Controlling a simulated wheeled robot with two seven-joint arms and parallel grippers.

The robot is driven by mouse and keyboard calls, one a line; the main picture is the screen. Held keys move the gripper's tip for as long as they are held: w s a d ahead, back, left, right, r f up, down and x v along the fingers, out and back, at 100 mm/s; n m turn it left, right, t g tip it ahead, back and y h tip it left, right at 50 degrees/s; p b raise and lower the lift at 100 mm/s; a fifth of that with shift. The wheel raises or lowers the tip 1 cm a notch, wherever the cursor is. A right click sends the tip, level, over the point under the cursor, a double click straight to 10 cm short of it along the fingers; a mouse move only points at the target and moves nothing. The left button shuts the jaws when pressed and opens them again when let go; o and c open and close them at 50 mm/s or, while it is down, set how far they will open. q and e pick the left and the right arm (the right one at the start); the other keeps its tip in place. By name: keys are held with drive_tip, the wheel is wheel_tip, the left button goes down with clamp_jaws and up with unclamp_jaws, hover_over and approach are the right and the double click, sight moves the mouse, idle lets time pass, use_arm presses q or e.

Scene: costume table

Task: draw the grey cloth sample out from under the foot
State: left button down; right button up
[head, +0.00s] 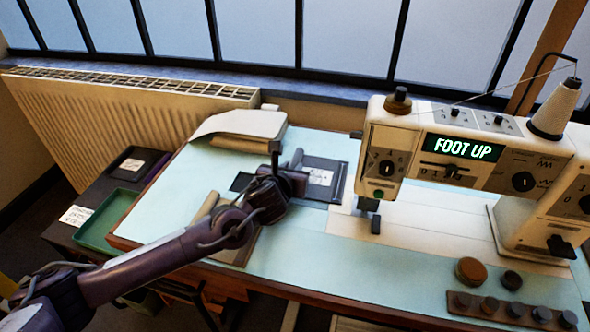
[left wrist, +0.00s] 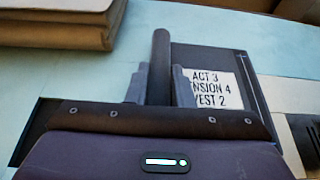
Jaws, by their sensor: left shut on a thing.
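My left gripper (head: 275,176) is over the table left of the sewing machine (head: 470,145). In the left wrist view its fingers (left wrist: 160,88) are shut on a dark upright post (left wrist: 160,55). A dark grey flat piece (head: 338,172) lies beneath and beside the gripper, with a white label (head: 320,177); in the left wrist view the label (left wrist: 215,90) reads ACT 3, ...NSION 4, VEST 2. I cannot tell whether this piece is the cloth sample or whether the post is fixed to it. The presser foot (head: 371,207) shows no cloth clearly under it. The display (head: 462,147) reads FOOT UP.
A folded beige stack (head: 238,124) lies at the table's back left. A green tray (head: 108,222) stands on the dark side unit at left. Round pieces (head: 471,270) and a row of knobs (head: 513,309) are at front right. The pale blue front middle is clear.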

use_arm(q)
drive_tip(key=c, duration=1.2)
unclamp_jaws()
drive_tip(key=v, duration=0.6)
drive_tip(key=shift+s+r, duration=0.1)
drive_tip(key=shift+s, duration=0.15)
drive_tip(key=shift+s+a+r, duration=0.1)
drive_tip(key=shift+s+r, duration=0.05)
drive_tip(key=shift+s, duration=0.15)
drive_tip(key=shift+s+r, duration=0.1)
drive_tip(key=shift+s, duration=0.15)
use_arm(e)
drive_tip(key=shift+a+r, duration=0.2)
drive_tip(key=shift+r, duration=0.35)
drive_tip(key=shift+w+f, duration=0.1)
drive_tip(key=shift+w, duration=0.1)
